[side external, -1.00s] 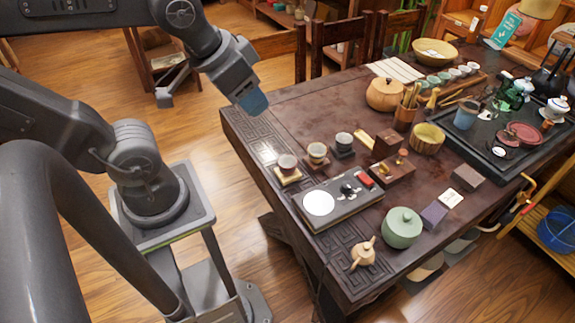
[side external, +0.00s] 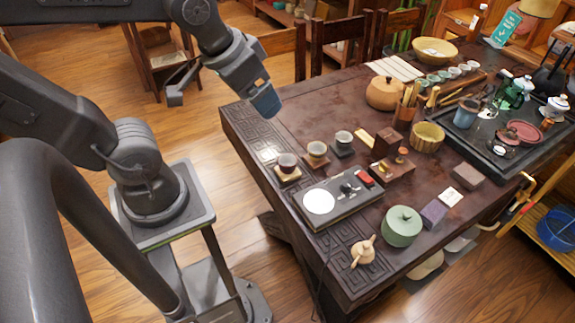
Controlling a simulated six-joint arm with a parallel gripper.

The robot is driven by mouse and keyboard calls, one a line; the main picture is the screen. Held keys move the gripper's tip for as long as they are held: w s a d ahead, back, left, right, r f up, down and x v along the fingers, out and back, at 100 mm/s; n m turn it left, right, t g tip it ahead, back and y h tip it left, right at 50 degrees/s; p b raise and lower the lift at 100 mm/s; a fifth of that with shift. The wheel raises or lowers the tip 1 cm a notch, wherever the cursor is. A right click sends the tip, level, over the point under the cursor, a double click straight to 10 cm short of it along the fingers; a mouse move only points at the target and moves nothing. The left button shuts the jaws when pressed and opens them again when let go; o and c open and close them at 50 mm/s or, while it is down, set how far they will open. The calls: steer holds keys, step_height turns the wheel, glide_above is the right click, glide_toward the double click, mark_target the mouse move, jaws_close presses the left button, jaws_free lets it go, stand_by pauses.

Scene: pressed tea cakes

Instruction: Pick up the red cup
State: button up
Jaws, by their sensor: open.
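A small dark red cup (side external: 287,162) stands upright on a light square coaster (side external: 288,176), near the left edge of the dark wooden table. It is the leftmost of three small cups in a row. My gripper (side external: 221,102) is open and empty, with its two fingers wide apart. It hangs above and to the left of the red cup, apart from it. The right finger has a blue tip and shows over the table's left corner. The left finger shows against the floor.
A reddish-brown cup (side external: 317,152) and a grey cup (side external: 343,140) stand close to its right. A dark board with a white disc (side external: 319,202), a green lidded jar (side external: 402,226) and a small wooden pot (side external: 363,252) lie nearer the front. The table top behind the cups is clear.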

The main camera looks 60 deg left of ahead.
steer(key=w+a+f+n+g, duration=0.3)
steer(key=w+a+f+n, duration=0.1)
steer(key=w+f+n, duration=0.35)
steer(key=n+g, duration=0.2)
steer(key=n, duration=0.3)
glide_above(288, 162)
steer(key=s+d, duration=0.2)
step_height(288, 162, down, 10)
steer(key=f, duration=0.7)
steer(key=shift+w+a+f, duration=0.2)
steer(key=shift+w+f, duration=0.05)
steer(key=shift+f, duration=0.1)
steer(key=shift+w+f, duration=0.2)
steer(key=shift+f, duration=2.65)
steer(key=c, duration=1)
steer(key=shift+r, duration=0.1)
